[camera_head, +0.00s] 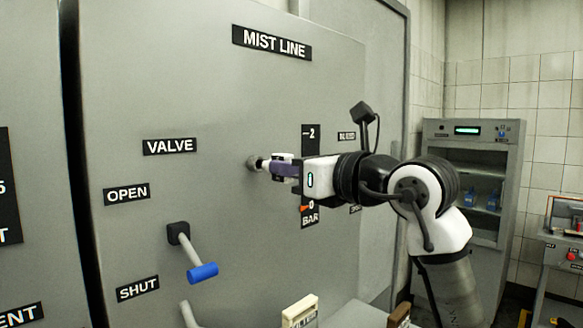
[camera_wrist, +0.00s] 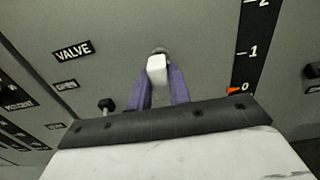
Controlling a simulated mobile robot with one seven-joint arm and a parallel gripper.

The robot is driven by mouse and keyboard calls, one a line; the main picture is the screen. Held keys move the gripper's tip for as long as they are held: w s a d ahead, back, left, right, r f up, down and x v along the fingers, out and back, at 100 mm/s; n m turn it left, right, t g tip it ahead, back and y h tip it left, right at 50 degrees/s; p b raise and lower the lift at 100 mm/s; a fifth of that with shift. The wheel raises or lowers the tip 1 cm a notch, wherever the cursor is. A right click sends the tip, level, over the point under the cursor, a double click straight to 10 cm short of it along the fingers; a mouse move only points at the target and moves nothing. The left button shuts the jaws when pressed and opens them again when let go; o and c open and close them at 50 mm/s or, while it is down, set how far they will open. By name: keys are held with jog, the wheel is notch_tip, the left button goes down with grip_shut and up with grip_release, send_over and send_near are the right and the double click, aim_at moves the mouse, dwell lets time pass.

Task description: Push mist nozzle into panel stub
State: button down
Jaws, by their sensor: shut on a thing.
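The panel stub (camera_head: 252,162) is a short round grey fitting on the grey panel (camera_head: 210,90), below the MIST LINE label. My gripper (camera_head: 279,168) reaches it from the right, its purple fingers close to the panel. In the wrist view, my gripper (camera_wrist: 160,88) is shut on a pale block-like piece, the mist nozzle (camera_wrist: 157,70). The nozzle's far end lines up with the stub (camera_wrist: 160,50) and overlaps it in view. I cannot tell whether they touch or how deep the nozzle sits. The fingers hide much of the nozzle in the head view.
A valve lever with a blue grip (camera_head: 203,272) juts out at lower left, between the OPEN and SHUT labels. A gauge strip (camera_head: 310,140) with a red pointer is behind my gripper. A pale block (camera_head: 299,312) stands below. A grey cabinet (camera_head: 470,135) is at the right.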

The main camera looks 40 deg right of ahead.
jog(key=shift+w+a, duration=0.1)
jog(key=shift+w, duration=1.35)
jog(key=c, duration=1.2)
grip_release()
jog(key=s+d+b, duration=0.1)
jog(key=s+b, duration=0.2)
jog(key=s, duration=1)
jog(key=shift+s, duration=0.35)
jog(key=shift+s, duration=0.15)
